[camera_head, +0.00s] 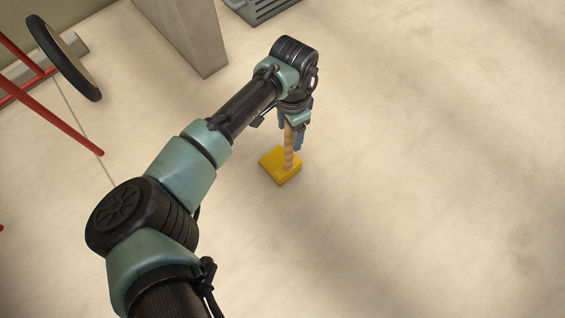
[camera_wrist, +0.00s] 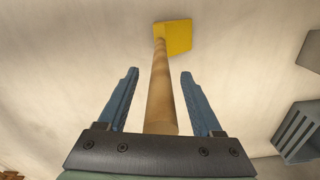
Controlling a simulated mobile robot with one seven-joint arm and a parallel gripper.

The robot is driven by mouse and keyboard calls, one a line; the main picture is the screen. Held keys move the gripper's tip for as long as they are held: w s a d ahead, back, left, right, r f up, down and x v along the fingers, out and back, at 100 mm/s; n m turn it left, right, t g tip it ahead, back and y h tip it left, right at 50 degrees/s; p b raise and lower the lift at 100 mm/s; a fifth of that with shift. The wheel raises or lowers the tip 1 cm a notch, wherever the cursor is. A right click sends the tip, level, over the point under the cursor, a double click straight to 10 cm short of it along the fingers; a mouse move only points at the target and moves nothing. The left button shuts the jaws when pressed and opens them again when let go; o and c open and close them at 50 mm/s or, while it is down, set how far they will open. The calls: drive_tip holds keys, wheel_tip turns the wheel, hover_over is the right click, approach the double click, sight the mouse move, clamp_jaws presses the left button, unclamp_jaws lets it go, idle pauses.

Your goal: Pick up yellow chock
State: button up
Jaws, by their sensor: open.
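The yellow chock (camera_head: 279,168) is a yellow block on the floor with a tan wooden handle standing up from it. In the wrist view the block (camera_wrist: 174,37) is at the top middle, and the handle (camera_wrist: 161,90) runs down from it between my fingers. My gripper (camera_head: 292,138) is above the block, pointing down, with the upper handle between its blue fingers. In the wrist view my gripper (camera_wrist: 159,73) is open, with a visible gap on each side of the handle.
A red frame (camera_head: 50,108) with a dark-rimmed wheel (camera_head: 64,60) stands at the left. A grey pillar (camera_head: 185,35) is at the top, with a grey slatted crate (camera_head: 262,9) beside it. The floor (camera_head: 430,180) to the right is clear.

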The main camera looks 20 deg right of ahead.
clamp_jaws()
idle(1.2)
drive_tip(key=shift+r, duration=0.1)
